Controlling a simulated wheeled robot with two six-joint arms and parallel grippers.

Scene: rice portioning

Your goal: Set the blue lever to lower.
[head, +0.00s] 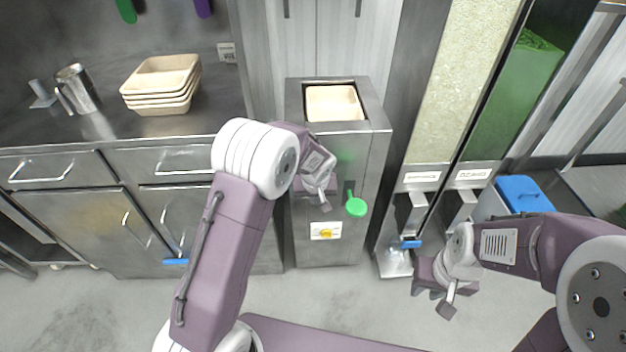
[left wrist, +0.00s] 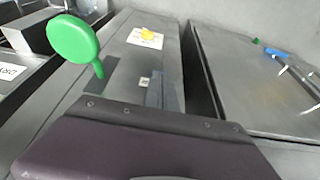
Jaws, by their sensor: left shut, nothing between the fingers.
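A small blue lever (head: 410,243) is low on the dispenser at the right, below its metal chutes. A second blue handle (head: 175,261) is low on the left cabinet front; a blue handle also shows in the left wrist view (left wrist: 276,52). I cannot tell from the frames which one the task names. My left gripper (head: 326,200) is shut and empty, in front of the steel machine, beside its round green lever (head: 356,207). The green lever shows large in the left wrist view (left wrist: 74,38). My right gripper (head: 434,298) looks open and empty, just right of and below the dispenser's blue lever.
The steel machine (head: 375,150) holds a beige tray (head: 334,102) on top and a yellow knob (head: 326,233) in front. Stacked beige trays (head: 160,85) and a metal jug (head: 76,88) stand on the left counter. A blue-lidded bin (head: 523,193) stands at the right.

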